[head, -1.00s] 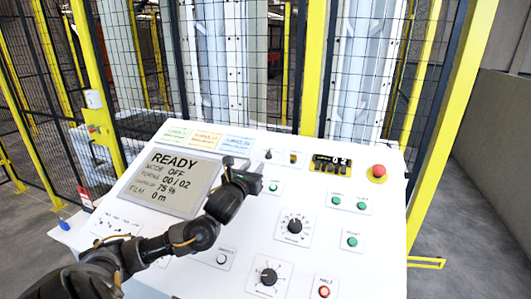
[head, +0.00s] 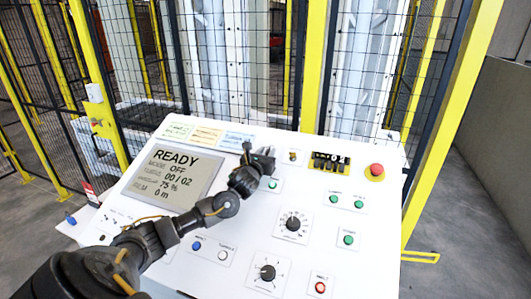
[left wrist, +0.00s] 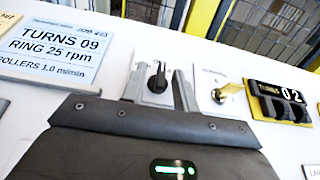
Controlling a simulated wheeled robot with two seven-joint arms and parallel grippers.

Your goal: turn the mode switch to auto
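The mode switch is a small black rotary knob (left wrist: 158,76) on a white plate in the left wrist view. My left gripper (left wrist: 160,88) is open, with one finger on each side of the knob and a visible gap to it. In the head view the left gripper (head: 259,153) is over the upper middle of the panel and hides the knob. The display (head: 174,180) reads READY, with the mode line showing OFF. My right gripper is in neither view.
A key switch (left wrist: 226,91) with a brass key sits just right of the knob. Further right are a turns counter (left wrist: 280,102) and a red emergency button (head: 376,169). Label cards (left wrist: 55,48) lie to the left. Dials and push buttons fill the lower panel. Fencing stands behind.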

